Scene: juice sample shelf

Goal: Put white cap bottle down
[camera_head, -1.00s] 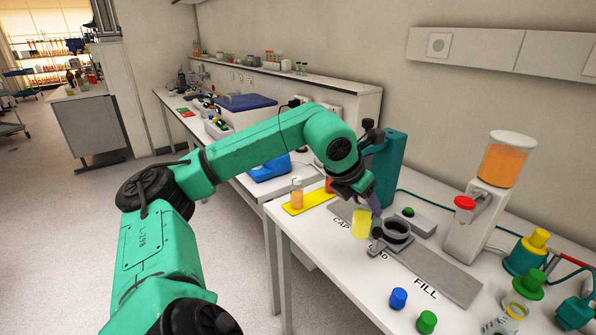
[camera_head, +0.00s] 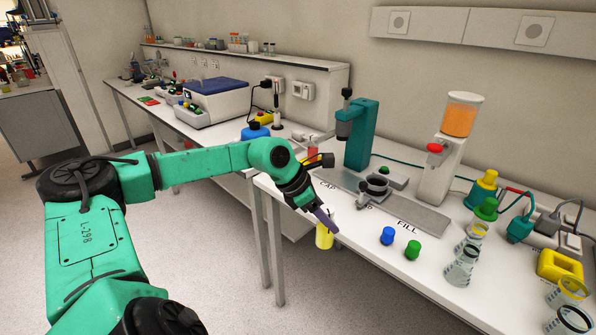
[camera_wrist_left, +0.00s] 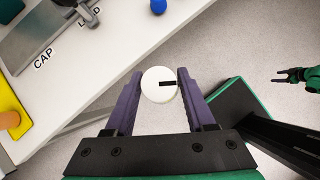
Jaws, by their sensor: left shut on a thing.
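My left gripper (camera_head: 322,217) is shut on the white cap bottle (camera_head: 324,239), which holds yellow liquid. In the head view the bottle hangs about upright at the table's front edge. In the left wrist view its round white cap (camera_wrist_left: 155,88) sits between the two purple fingers of the left gripper (camera_wrist_left: 160,90), with floor around it, clear of the tabletop. The bottle's body is hidden below the cap there. My right gripper (camera_wrist_left: 290,75) shows small at the right of the left wrist view, its fingers apart and empty.
The white table (camera_head: 345,228) carries a grey plate (camera_head: 420,216) marked CAP and FILL, a teal capping press (camera_head: 362,135) and a juice dispenser (camera_head: 440,165). Blue (camera_head: 388,236) and green (camera_head: 413,250) caps stand near the front. A yellow mat (camera_wrist_left: 12,100) lies at the left.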

